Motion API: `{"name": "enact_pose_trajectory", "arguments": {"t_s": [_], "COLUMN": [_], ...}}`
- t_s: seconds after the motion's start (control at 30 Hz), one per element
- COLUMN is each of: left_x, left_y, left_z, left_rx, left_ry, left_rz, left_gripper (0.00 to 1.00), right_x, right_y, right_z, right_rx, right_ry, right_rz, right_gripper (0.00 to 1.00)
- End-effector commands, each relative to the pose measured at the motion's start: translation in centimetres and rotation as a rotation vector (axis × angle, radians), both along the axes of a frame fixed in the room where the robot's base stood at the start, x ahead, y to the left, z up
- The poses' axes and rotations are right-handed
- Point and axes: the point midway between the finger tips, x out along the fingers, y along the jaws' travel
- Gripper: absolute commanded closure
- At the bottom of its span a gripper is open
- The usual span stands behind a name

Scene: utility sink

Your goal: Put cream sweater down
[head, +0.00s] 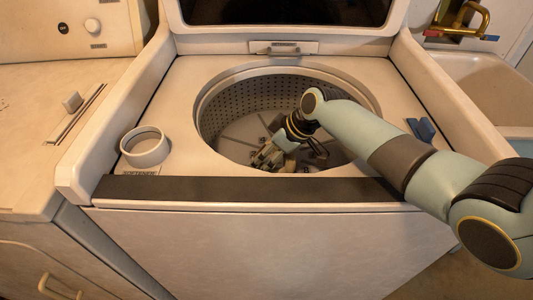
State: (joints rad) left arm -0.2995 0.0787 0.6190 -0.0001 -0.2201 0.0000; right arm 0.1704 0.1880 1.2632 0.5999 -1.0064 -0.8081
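My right arm comes in from the right and reaches down into the open washer drum (232,105). My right gripper (285,158) is inside the drum, low near its floor. Its fingers are small and dark against the drum, and I cannot make out whether they are open or shut. I see no cream sweater that I can make out, in the drum or on the machine. The near part of the drum is hidden by the washer's front edge. My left gripper is not in view.
The washer's lid (285,12) stands raised at the back. A round white dispenser cup (144,147) sits at the opening's left, and a blue clip-like object (421,130) lies at its right. A dryer (60,125) stands left; a sink (480,85) with a brass tap (468,20) is right.

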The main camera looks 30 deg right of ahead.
Motion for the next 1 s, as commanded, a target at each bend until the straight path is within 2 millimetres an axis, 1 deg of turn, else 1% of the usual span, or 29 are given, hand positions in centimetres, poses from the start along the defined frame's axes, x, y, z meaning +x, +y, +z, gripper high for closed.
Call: {"name": "enact_pose_trajectory", "arguments": {"t_s": [0.17, 0.27, 0.3, 0.43, 0.67, 0.77, 0.87, 1.0], "left_x": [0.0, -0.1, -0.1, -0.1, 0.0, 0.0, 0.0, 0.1], "left_y": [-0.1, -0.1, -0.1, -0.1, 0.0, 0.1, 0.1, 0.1], "left_z": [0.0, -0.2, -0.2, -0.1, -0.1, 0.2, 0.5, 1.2], "left_rx": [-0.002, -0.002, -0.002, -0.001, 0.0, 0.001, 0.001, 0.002], "left_ry": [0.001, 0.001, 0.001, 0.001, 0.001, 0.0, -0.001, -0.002], "left_rz": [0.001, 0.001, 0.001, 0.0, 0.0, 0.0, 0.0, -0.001], "left_gripper": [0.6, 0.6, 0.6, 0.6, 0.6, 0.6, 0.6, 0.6], "right_x": [0.1, 0.1, 0.0, 0.0, 0.0, 0.1, -0.4, -1.7], "right_y": [0.0, 0.0, 0.0, 0.0, 0.0, 0.0, -0.4, -1.4], "right_z": [0.2, -0.2, -0.2, -0.1, -0.1, 0.3, 1.3, 3.8], "right_rx": [0.001, 0.001, 0.001, 0.001, 0.001, 0.001, -0.001, -0.003], "right_ry": [-0.002, -0.002, -0.001, -0.001, -0.001, -0.002, -0.004, -0.004], "right_rz": [0.001, 0.0, 0.0, 0.0, 0.0, 0.001, 0.001, 0.002], "right_gripper": [0.57, 0.57, 0.17, 0.0, 0.0, 0.0, 0.0, 0.0]}}
